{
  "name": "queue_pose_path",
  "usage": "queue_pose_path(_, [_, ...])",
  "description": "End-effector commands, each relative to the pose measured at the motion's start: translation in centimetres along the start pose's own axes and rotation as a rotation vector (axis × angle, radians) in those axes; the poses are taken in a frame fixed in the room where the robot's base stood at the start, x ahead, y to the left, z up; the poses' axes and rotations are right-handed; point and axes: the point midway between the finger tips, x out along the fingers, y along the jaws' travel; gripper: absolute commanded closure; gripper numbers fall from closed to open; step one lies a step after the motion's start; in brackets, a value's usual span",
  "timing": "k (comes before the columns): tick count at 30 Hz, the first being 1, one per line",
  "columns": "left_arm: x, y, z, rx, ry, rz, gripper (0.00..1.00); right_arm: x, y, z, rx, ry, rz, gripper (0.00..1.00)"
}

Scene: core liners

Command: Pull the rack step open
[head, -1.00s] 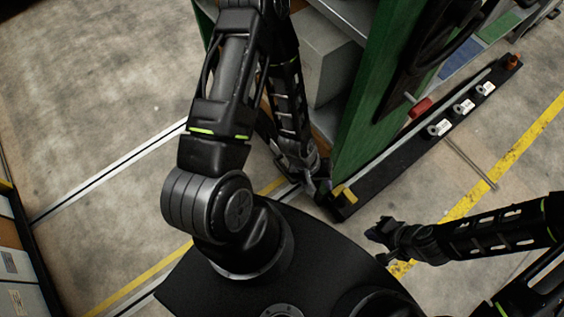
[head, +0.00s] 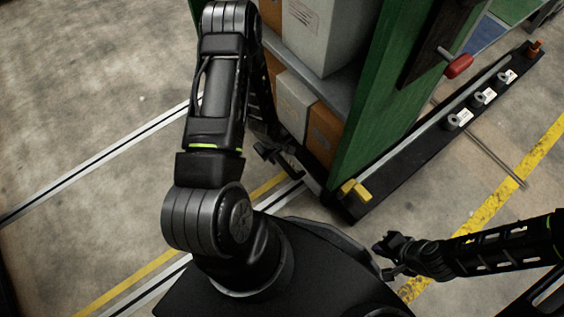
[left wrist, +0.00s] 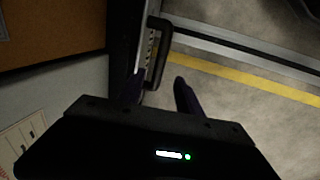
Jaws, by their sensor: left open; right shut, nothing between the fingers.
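The green rack (head: 385,100) stands on floor rails, with a long black step-like base (head: 420,150) along its foot. A yellow block (head: 354,191) sits at the base's near end. In the left wrist view a black bar handle (left wrist: 158,60) stands on the rack's edge. My left gripper (head: 280,158) is low beside the rack's open shelf side. In the left wrist view its fingers (left wrist: 158,92) are open, with the handle just ahead, between them; contact cannot be told. My right gripper (head: 386,250) is shut and empty, above the floor to the right of my base.
Cardboard boxes (head: 295,105) fill the shelves behind my left forearm. A red-handled lever (head: 458,66) sticks out from the green panel. Several labelled rings (head: 484,96) lie along the black base, and a thin rod (head: 485,155) extends over the floor. Floor at left is clear.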

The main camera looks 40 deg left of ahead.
Motion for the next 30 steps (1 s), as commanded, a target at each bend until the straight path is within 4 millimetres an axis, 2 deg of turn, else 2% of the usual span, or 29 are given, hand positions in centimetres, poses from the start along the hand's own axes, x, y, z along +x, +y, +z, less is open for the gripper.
queue_pose_path(5, [0.8, -0.1, 0.1, 0.001, -0.001, -0.001, 0.59, 0.4, 0.1, 0.0, 0.0, 0.001, 0.0, 1.0])
queue_pose_path(18, [7.1, -0.1, 0.1, 0.002, -0.001, 0.0, 0.59, 3.1, 1.0, -0.3, 0.002, 0.015, 0.0, 1.0])
queue_pose_path(22, [7.8, 0.0, 0.1, 0.001, -0.001, 0.0, 0.59, 3.4, 1.0, -0.4, 0.002, 0.017, 0.0, 1.0])
queue_pose_path(30, [7.8, 0.0, 0.1, 0.001, -0.001, 0.001, 0.59, 3.3, 1.0, -0.4, 0.002, 0.018, 0.0, 1.0])
